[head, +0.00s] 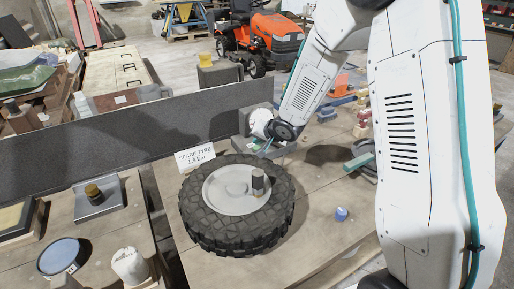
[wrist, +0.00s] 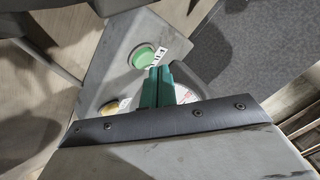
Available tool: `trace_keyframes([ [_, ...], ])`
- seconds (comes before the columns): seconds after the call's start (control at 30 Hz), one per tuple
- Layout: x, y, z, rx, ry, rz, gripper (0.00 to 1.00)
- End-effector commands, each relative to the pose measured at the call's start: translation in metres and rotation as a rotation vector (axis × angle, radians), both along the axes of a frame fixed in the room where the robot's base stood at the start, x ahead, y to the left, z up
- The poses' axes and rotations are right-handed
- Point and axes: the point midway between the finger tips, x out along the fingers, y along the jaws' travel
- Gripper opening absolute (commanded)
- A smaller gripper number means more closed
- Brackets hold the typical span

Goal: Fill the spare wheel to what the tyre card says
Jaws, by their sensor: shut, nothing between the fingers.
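The spare wheel (head: 190,213), a black knobbly tyre on a pale hub, lies flat on the wooden table. A dark upright cylinder (head: 258,185) stands on its hub. The tyre card (head: 195,158) stands behind it and reads "SPARE TYRE 1.5 bar". My gripper (head: 265,148) is just behind the wheel, at a grey box (head: 244,122). In the wrist view, my gripper's teal fingers (wrist: 157,76) are shut and empty over this box. The box has a green button (wrist: 143,58) beside a small label, and a yellowish button (wrist: 108,108). A round white dial (wrist: 188,93) is partly hidden by the fingers.
A long dark panel (head: 120,140) stands behind the wheel. A blue cap (head: 341,214) lies to the wheel's right. Hand tools (head: 360,162) lie farther right. The left bench holds a tin (head: 60,256) and a white bag (head: 130,265).

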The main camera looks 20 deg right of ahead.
Motion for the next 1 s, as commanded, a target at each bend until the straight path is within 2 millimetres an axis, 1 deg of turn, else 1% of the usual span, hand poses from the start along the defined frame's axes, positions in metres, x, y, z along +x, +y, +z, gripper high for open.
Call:
trace_keyframes([
  [0.1, 0.0, 0.0, -0.005, -0.002, 0.002, 0.002, 0.0],
  [0.57, -0.002, 0.0, -0.009, -0.003, 0.007, 0.002, 0.0],
  [1.0, -0.004, 0.0, -0.017, -0.007, 0.015, 0.006, 0.0],
])
